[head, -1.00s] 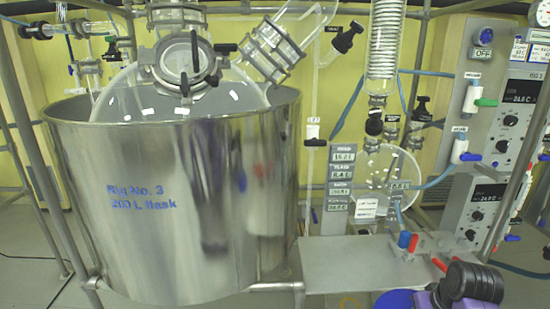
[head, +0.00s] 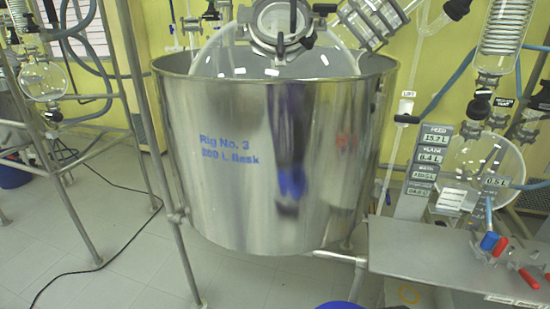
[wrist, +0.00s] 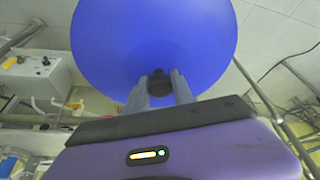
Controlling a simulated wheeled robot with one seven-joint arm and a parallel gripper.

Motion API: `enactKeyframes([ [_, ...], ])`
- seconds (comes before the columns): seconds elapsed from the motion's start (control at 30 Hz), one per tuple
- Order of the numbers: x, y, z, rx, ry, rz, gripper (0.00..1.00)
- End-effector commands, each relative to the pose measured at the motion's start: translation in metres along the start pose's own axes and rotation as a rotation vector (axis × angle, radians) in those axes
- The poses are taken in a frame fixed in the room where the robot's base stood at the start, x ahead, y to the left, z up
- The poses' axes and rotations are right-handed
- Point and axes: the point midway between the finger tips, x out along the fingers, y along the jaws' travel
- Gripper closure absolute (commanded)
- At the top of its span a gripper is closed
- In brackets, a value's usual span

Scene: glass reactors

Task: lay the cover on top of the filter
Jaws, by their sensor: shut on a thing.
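The cover is a round blue disc (wrist: 155,35) with a dark knob (wrist: 158,80) at its middle, filling the upper part of the wrist view. My gripper (wrist: 159,88) is shut on that knob, with a grey finger on either side. A blue rounded edge (head: 340,305) at the bottom of the head view looks like the same cover, mostly cut off. My gripper does not show in the head view. I cannot make out the filter in either current view.
A large steel vessel (head: 270,170) on a pipe frame fills the middle of the head view. A metal shelf (head: 450,255) with blue and red valve handles (head: 490,241) is at right. Clear tiled floor (head: 120,250) lies at left; a black cable crosses it.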

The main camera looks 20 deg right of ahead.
Motion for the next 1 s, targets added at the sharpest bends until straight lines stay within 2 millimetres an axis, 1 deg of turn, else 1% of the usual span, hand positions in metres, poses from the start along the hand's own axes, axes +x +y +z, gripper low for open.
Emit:
enactKeyframes([
  [0.03,0.002,-0.02,0.007,-0.039,-0.001,-0.016,1.0],
  [0.1,0.003,-0.04,0.015,-0.078,-0.001,-0.033,1.0],
  [0.2,0.004,-0.058,0.022,-0.115,0.001,-0.048,1.0],
  [0.33,0.004,-0.068,0.025,-0.137,0.002,-0.056,1.0],
  [0.5,0.005,-0.068,0.025,-0.139,0.002,-0.057,1.0],
  [0.57,0.008,-0.068,0.027,-0.138,0.0,-0.056,1.0],
  [0.67,0.027,-0.067,0.038,-0.136,-0.006,-0.056,1.0],
  [0.8,0.068,-0.065,0.067,-0.135,-0.009,-0.056,1.0],
  [0.9,0.093,-0.064,0.088,-0.135,-0.007,-0.056,1.0],
  [1.0,0.11,-0.063,0.103,-0.136,-0.003,-0.056,1.0],
])
